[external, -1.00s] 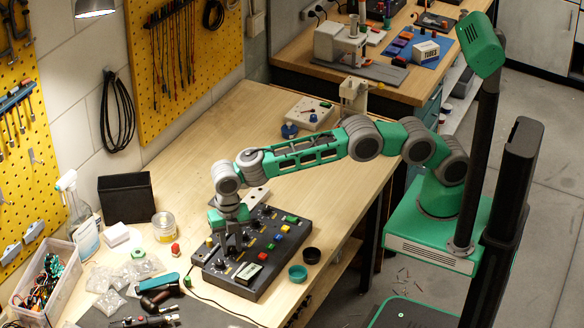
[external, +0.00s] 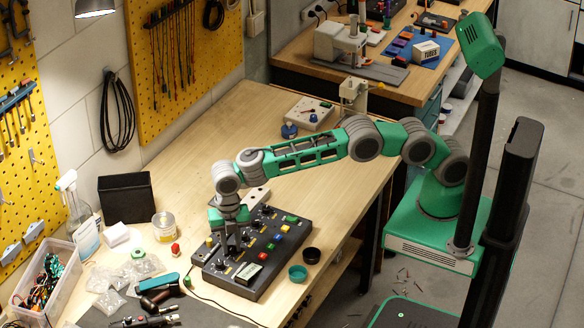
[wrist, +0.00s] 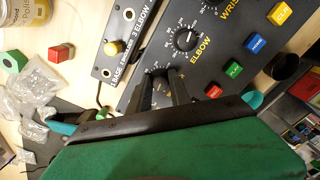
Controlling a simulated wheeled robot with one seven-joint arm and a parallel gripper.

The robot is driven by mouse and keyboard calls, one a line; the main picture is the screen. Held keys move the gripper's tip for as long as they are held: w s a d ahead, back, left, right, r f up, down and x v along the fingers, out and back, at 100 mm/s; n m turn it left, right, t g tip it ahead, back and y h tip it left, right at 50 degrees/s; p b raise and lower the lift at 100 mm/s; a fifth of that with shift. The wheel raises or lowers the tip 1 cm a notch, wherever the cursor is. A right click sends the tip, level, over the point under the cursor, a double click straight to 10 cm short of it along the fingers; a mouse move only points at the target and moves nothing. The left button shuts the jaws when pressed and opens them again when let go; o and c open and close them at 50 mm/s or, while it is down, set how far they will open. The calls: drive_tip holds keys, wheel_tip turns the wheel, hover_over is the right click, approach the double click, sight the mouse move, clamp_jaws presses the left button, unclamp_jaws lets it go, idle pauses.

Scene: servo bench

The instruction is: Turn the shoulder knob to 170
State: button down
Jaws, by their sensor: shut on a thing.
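The dark control box (external: 262,283) lies on the bench with a row of dark knobs and several coloured buttons. My gripper (external: 232,248) points down over the knob row. In the wrist view my gripper (wrist: 162,92) is shut around a dark knob (wrist: 160,80), just below the knob labelled ELBOW (wrist: 185,40). The held knob's pointer and label are mostly hidden by the fingers, so I cannot read its setting. Only part of its dial marks shows above the fingers.
Small bags and tools lie at the left. The bench behind is largely clear.

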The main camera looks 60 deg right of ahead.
drive_tip(key=m, duration=0.6)
drive_tip(key=shift+m+b, duration=0.35)
drive_tip(key=shift+m, duration=0.05)
drive_tip(key=m, duration=0.6)
drive_tip(key=shift+s, duration=0.1)
drive_tip(key=m, duration=0.7)
drive_tip(key=shift+a+r+m, duration=0.1)
drive_tip(key=shift+m, duration=0.2)
drive_tip(key=m, duration=1)
drive_tip(key=shift+a+m, duration=0.1)
drive_tip(key=shift+m, duration=0.3)
drive_tip(key=m, duration=0.3)
drive_tip(key=shift+m, duration=0.4)
drive_tip(key=m, duration=0.8)
drive_tip(key=shift+m, duration=0.3)
